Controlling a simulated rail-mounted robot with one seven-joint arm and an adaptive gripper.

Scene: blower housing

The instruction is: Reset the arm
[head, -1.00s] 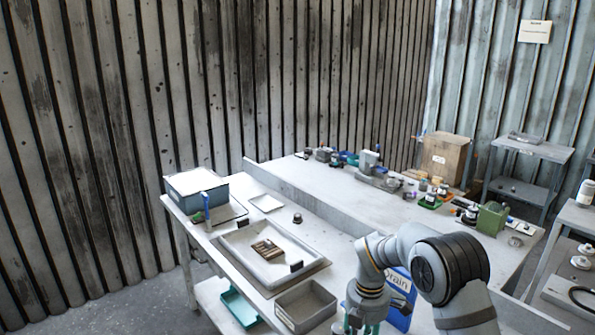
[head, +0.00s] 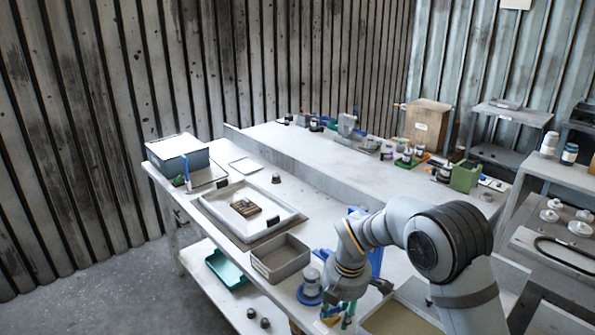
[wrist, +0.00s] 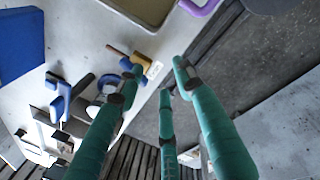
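My arm reaches in from the lower right in the head view. My gripper (head: 338,318) hangs at its end, pointing down near the bench's front edge. In the wrist view my gripper (wrist: 158,76) shows teal fingers spread apart, with nothing held between them. The fingers hang over the bench edge and the floor beside it. A blue bin (head: 377,255) stands partly hidden behind my arm.
The workbench (head: 290,205) carries a shallow tray (head: 225,222) with a brown part (head: 245,207), a grey open box (head: 280,257) and a blue-grey box (head: 177,158). A teal bin (head: 226,268) sits on the lower shelf. Small fixtures line the bench's back.

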